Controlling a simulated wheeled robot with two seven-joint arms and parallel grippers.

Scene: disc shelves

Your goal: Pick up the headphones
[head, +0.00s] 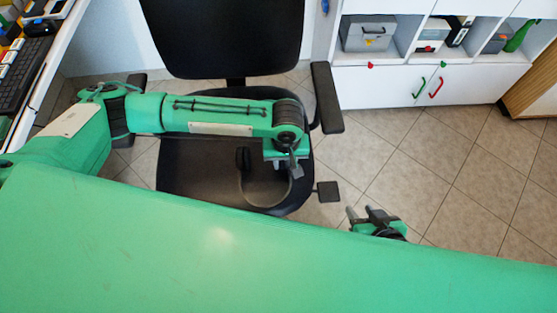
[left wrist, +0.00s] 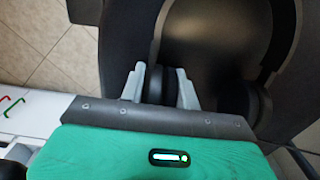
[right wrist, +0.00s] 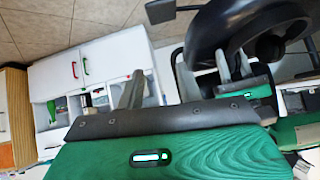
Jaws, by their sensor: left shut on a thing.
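The black headphones (head: 262,206) are over the seat of the black office chair (head: 185,178) in the head view, with a thin curved band and a dark ear cup at its left end. My left gripper (head: 296,170) is at the band's right end. In the left wrist view, its grey fingers (left wrist: 160,88) are closed around one ear cup, while the headband (left wrist: 266,62) arcs away to the other cup. I cannot tell whether the headphones touch the seat. My right gripper (head: 362,213) is open and empty, right of the chair, with its fingers apart in the right wrist view (right wrist: 158,88).
A desk with a keyboard (head: 22,75) is at the upper left. White cabinets (head: 385,88) with open shelves stand at the back right. The chair's armrest (head: 326,98) is close to my left gripper. Tiled floor (head: 440,170) is clear on the right.

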